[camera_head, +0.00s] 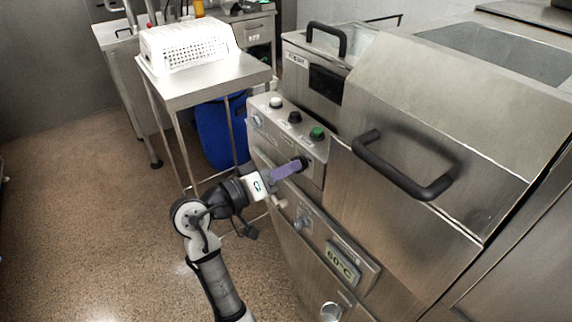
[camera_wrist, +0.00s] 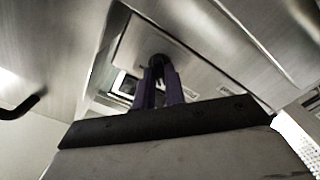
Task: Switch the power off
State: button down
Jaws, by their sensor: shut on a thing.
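The steel machine has a front control panel (camera_head: 312,160) with a black rotary power knob (camera_head: 299,163) low on its right part. My gripper (camera_head: 296,167) has purple fingers that reach the knob from the left. In the wrist view my gripper (camera_wrist: 160,80) has both fingers closed around the black knob (camera_wrist: 159,62). The fingers partly hide the knob, so its exact setting cannot be read.
White (camera_head: 276,102), black (camera_head: 295,117) and green (camera_head: 317,133) buttons sit on the panel's upper ledge. A lid handle (camera_head: 400,180) juts out at right. A display (camera_head: 342,262) is below. A white perforated basket (camera_head: 188,45) stands on a steel table (camera_head: 200,86); a blue bin (camera_head: 216,135) is beneath.

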dwell(0.4)
jog(key=c, duration=1.5)
grip_release()
jog(key=shift+o, duration=0.2)
jog(key=b+v, duration=0.3)
jog(key=v, duration=1)
jog(key=shift+s+a, duration=0.25)
jog(key=shift+a, duration=0.1)
